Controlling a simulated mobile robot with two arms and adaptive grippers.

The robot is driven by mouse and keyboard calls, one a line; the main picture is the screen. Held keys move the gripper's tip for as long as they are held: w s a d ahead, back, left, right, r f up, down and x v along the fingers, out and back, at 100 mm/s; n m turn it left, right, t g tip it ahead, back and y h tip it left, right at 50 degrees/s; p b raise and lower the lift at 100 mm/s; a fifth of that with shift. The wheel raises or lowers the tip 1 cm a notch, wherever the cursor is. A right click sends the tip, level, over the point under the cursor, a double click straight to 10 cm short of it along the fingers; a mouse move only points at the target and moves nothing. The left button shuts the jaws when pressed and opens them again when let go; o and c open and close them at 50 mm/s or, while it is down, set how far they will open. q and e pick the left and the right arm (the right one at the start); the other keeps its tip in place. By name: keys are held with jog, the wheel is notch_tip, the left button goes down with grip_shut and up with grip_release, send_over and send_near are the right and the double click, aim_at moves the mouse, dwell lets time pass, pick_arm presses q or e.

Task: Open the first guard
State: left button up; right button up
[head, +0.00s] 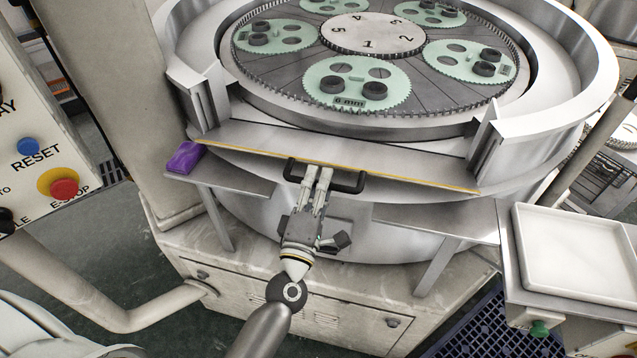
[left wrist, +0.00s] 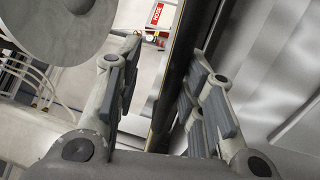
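The guard (head: 410,164) is a flat grey metal panel with a yellow lower edge. It spans the front gap in the machine's round rim, between two slotted posts. A black bar handle (head: 350,187) is fixed to its front. My left gripper (head: 319,172) is at the left half of this handle. In the left wrist view the dark handle bar (left wrist: 178,75) runs between the fingers of the left gripper (left wrist: 160,95). The fingers stand apart, with a clear gap between the left finger and the bar. My right gripper is not in view.
Behind the guard is a lapping plate with green toothed carriers (head: 357,84) and a numbered centre disc (head: 372,35). A purple block (head: 186,157) lies on the left ledge. A white tray (head: 580,250) stands at right. A control panel with an E-stop (head: 63,187) stands at left.

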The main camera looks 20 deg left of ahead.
pick_arm(q)
jog(key=s+f, duration=0.2)
jog(key=s, duration=0.9)
jog(key=shift+s+d+f, duration=0.25)
jog(key=shift+s+d, duration=0.05)
jog(key=shift+s, duration=0.05)
jog(key=shift+f, duration=0.1)
